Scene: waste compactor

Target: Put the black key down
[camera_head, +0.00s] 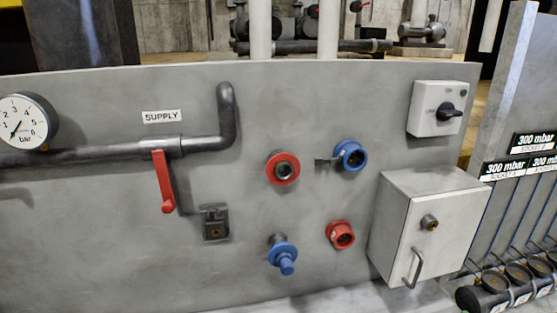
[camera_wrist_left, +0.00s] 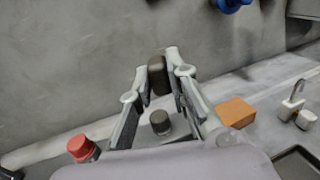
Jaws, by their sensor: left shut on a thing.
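In the left wrist view my left gripper (camera_wrist_left: 157,82) has its fingertips closed on a dark, rounded block, which looks like part of the black key (camera_wrist_left: 157,66). The rest of the key's shape is not clear. Below it, between the fingers, a dark round knob-like piece (camera_wrist_left: 160,122) shows; I cannot tell whether it belongs to the key or stands on the ledge behind. The grey ledge (camera_wrist_left: 275,75) lies below and beyond the gripper. Neither gripper shows in the head view.
An orange block (camera_wrist_left: 236,112), a padlock (camera_wrist_left: 292,103) and a red-capped item (camera_wrist_left: 84,148) are around the gripper, with a dark tray (camera_wrist_left: 298,163) at right. The head view shows a grey panel (camera_head: 100,250) with a red lever (camera_head: 163,182), colored couplings and a grey box (camera_head: 425,230).

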